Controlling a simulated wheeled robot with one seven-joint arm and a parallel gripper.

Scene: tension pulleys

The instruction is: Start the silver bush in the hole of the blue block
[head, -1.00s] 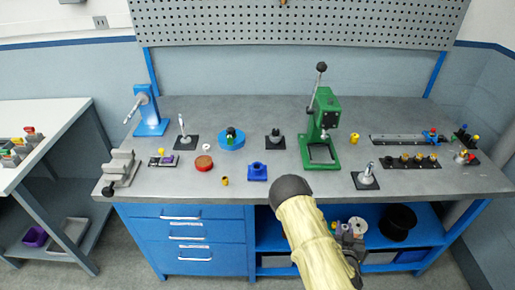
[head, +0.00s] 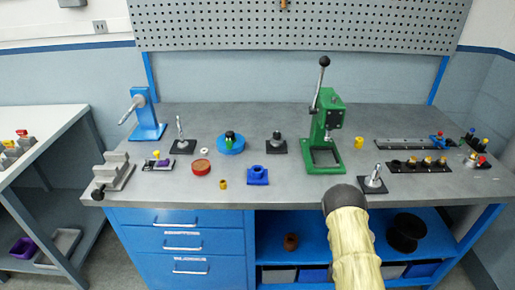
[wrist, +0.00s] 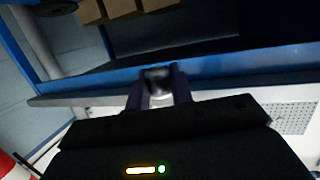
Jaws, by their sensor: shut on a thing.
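The blue block (head: 258,175) sits near the front middle of the grey bench top, with a raised round collar on it. My gripper (wrist: 158,78) shows in the wrist view, its two dark fingers shut on a small silver piece (wrist: 159,92) that looks like the silver bush. The piece is dark and blurred at its top. In the head view my gripper is hidden behind my arm, which is at the bench's front edge, right of and apart from the block.
The green press (head: 324,130) stands behind and right of the block. A brass bush (head: 223,184) and a red round part (head: 201,168) lie to its left. A silver-posted stand (head: 373,180) is close to my arm. The bench edge (wrist: 210,76) crosses the wrist view.

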